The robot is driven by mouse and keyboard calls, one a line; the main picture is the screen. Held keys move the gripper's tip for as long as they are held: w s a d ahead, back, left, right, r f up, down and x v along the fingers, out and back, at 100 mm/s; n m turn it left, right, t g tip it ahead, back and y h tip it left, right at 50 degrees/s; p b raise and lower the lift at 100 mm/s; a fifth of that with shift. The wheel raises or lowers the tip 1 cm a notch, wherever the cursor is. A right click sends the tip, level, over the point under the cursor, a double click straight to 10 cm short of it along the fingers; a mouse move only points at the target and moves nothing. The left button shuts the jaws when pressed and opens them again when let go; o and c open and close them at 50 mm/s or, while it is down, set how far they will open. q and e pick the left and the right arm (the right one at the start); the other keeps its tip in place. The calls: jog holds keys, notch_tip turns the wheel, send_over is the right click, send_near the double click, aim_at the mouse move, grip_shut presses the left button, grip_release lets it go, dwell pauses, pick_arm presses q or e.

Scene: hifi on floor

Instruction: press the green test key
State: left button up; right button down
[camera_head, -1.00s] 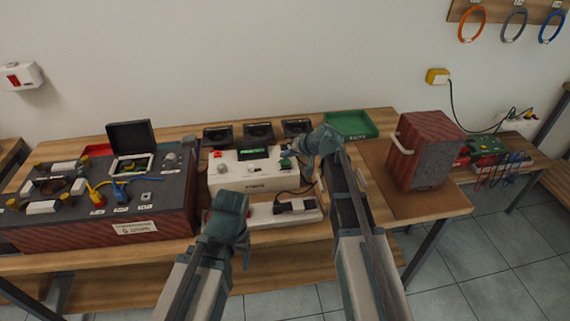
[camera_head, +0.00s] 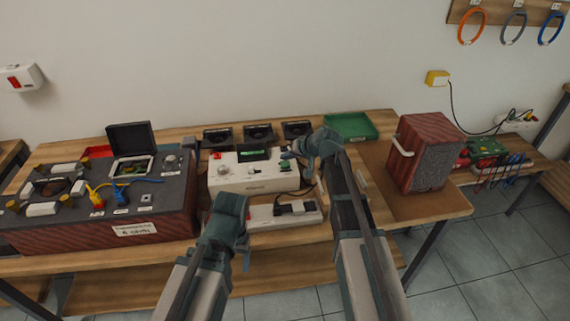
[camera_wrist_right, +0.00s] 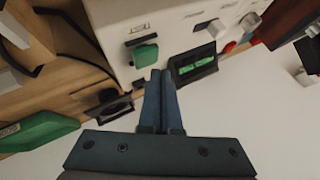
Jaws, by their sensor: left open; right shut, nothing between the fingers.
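The green test key (camera_wrist_right: 145,54) sticks out of the face of a white tester box (camera_head: 238,178). In the head view the key (camera_head: 285,167) is a small green patch at the box's right end. My right gripper (camera_wrist_right: 160,72) is shut and empty. In the right wrist view its fingertips lie between the key and the lit green display (camera_wrist_right: 194,65), close beside the key; whether they touch it I cannot tell. In the head view this gripper (camera_head: 291,155) is over the box's right end. My left gripper (camera_head: 227,203) is open in front of the box; its fingers are hard to make out.
A dark console (camera_head: 155,206) with cables stands on the left. A white strip (camera_head: 262,222) lies before the tester. Black stands (camera_head: 258,134) and a green tray (camera_head: 350,125) are behind. A red speaker box (camera_head: 405,165) stands on the right.

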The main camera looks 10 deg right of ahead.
aim_at(287, 165)
jog(key=shift+f, duration=0.15)
dwell(0.7)
jog(key=shift+f+b, duration=0.3)
jog(key=shift+b, duration=0.15)
jog(key=shift+f+b, duration=0.5)
jog(key=shift+b, duration=0.05)
dwell(0.6)
jog(key=shift+r, duration=0.1)
jog(key=shift+r+p, duration=0.9)
jog(key=shift+p, duration=0.1)
notch_tip(287, 165, up, 5)
jog(key=p, duration=0.5)
jog(key=shift+r, duration=0.1)
